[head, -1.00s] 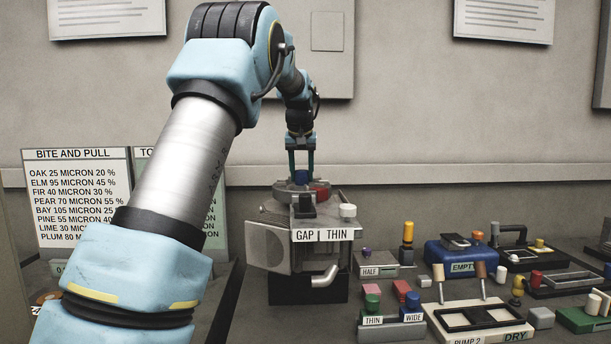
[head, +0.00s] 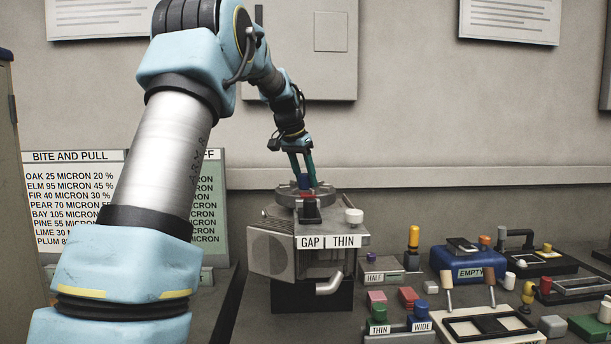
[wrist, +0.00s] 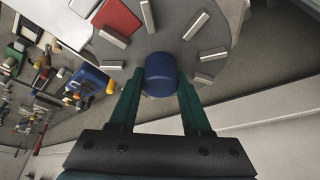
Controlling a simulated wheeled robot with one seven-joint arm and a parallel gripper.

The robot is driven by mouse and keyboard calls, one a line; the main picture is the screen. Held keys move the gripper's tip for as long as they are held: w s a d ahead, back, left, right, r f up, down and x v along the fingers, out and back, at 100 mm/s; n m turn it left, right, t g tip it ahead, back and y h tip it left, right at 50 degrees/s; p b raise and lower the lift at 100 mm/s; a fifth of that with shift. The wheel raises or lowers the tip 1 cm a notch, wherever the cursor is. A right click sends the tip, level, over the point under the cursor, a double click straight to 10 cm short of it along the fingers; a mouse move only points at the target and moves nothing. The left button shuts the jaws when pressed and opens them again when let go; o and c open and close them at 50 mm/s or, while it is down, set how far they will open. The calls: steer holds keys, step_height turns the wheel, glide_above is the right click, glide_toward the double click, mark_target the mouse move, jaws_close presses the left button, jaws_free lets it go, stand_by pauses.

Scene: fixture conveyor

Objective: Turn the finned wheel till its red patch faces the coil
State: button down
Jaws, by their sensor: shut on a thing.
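The finned wheel (head: 286,193) is a grey disc lying flat on top of a grey machine, with short metal fins that show in the wrist view (wrist: 205,80). A blue knob (wrist: 160,70) stands up from it near the rim. My gripper (wrist: 160,88) is shut on this knob; in the head view my gripper (head: 303,178) leans over the wheel. The red patch (wrist: 118,18) lies on the wheel, up and left of the knob. In the head view the red patch (head: 305,194) is just behind a dark block (head: 310,212), which may be the coil; I cannot be certain.
The machine carries a GAP THIN label (head: 329,242), a white knob (head: 354,216) and a spout (head: 330,286). Several small fixtures, including a blue EMPTY box (head: 467,266), crowd the bench to the right. A sign board (head: 75,200) stands left.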

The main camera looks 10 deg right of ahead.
stand_by(0.3)
steer(key=shift+c, duration=1.8)
jaws_free()
steer(key=b+v, duration=0.2)
steer(key=v, duration=0.8)
steer(key=shift+a+r, duration=0.15)
steer(key=shift+r, duration=0.2)
steer(key=shift+s, duration=0.1)
